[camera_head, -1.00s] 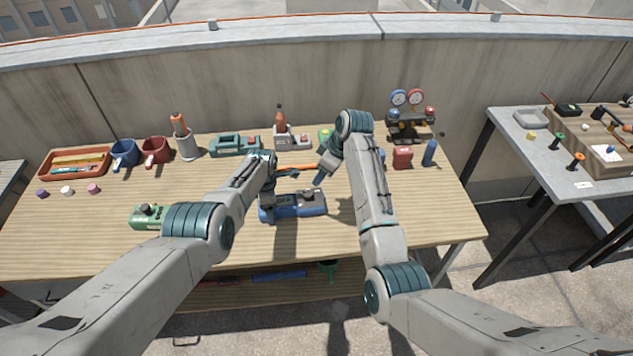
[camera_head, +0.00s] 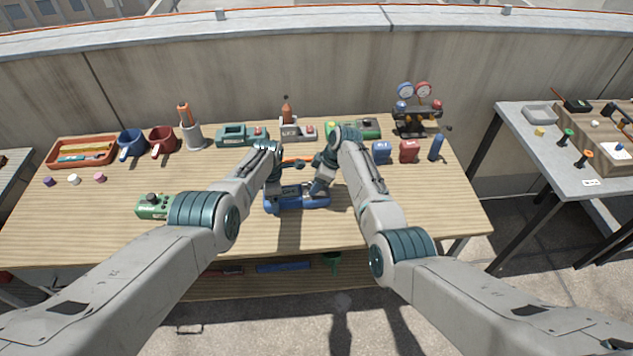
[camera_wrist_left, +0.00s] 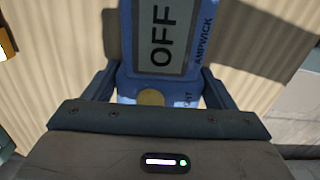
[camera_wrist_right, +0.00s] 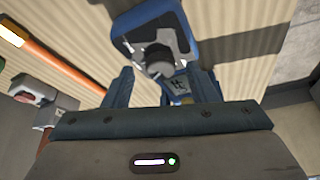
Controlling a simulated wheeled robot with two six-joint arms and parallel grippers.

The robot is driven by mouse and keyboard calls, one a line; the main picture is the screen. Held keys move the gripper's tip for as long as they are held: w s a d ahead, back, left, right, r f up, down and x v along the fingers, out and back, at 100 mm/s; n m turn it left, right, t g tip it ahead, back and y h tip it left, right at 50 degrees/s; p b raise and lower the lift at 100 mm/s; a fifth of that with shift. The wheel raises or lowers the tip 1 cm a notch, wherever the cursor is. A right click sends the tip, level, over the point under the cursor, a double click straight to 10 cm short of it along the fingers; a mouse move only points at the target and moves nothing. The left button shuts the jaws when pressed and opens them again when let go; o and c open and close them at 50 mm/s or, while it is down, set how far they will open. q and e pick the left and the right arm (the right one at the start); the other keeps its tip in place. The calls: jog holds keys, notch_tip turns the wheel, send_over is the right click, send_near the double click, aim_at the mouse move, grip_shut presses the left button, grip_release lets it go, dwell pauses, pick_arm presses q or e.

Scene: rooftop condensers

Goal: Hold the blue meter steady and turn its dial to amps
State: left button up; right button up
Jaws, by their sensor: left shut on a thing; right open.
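The blue meter (camera_head: 300,204) lies flat on the wooden bench, its display (camera_wrist_left: 162,38) reading OFF in the left wrist view. My left gripper (camera_head: 273,192) is shut on the display end of the meter, one finger on each side. My right gripper (camera_head: 318,190) is open just above the other end. In the right wrist view the meter's dark round dial (camera_wrist_right: 158,60) sits on a pale face, just ahead of and between the open fingers (camera_wrist_right: 160,80). I cannot read the dial's markings or tell whether the fingers touch it.
A green meter (camera_head: 153,206) lies at left. An orange-handled tool (camera_head: 297,160) lies behind the blue meter. The front right of the bench is clear.

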jog(key=shift+a+f, duration=0.2)
jog(key=shift+f, duration=0.25)
jog(key=c, duration=1)
jog(key=shift+s+m+t+h, duration=0.15)
jog(key=shift+m+t, duration=0.3)
jog(key=shift+m, duration=0.7)
jog(key=shift+m+t+h, duration=0.15)
jog(key=shift+m+t, duration=0.3)
jog(key=shift+m, duration=0.7)
